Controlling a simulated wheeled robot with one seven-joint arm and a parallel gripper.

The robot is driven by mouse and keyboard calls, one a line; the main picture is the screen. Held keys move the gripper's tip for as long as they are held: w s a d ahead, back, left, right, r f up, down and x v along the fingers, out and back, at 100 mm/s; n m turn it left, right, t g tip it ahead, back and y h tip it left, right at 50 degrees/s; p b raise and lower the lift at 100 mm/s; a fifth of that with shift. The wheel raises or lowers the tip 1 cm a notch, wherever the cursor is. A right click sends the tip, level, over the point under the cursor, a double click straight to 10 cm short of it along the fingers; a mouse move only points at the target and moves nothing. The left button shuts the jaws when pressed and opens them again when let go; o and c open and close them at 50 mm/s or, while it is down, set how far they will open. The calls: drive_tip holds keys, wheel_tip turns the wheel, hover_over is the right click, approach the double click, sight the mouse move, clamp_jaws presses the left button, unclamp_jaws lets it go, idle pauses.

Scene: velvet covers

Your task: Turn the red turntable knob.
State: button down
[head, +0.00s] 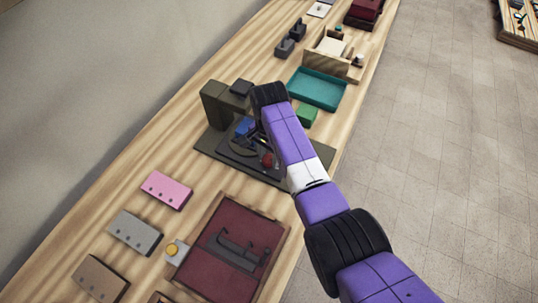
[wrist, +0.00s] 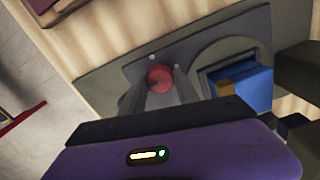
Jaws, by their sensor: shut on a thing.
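The red turntable knob (wrist: 159,78) shows in the wrist view between the two grey fingers of my gripper (wrist: 161,84). The fingers are shut on it. In the head view the red knob (head: 267,160) shows at the right side of a dark turntable unit (head: 215,144), just below my wrist. A round dark disc lies on the unit beside the knob, partly hidden by my arm.
A blue block (wrist: 245,90) stands close to the fingers on the unit. A green block (head: 307,115) and a teal tray (head: 318,88) lie beyond my arm. A maroon panel with a dark handle (head: 238,250) lies nearer. Pink and grey blocks stand at the left.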

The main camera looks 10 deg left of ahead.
sight(269, 158)
drive_tip(key=shift+w+r, duration=0.1)
drive_tip(key=shift+w, duration=0.05)
drive_tip(key=c, duration=0.9)
unclamp_jaws()
drive_tip(key=shift+r+b, duration=0.4)
drive_tip(key=shift+r, duration=3.45)
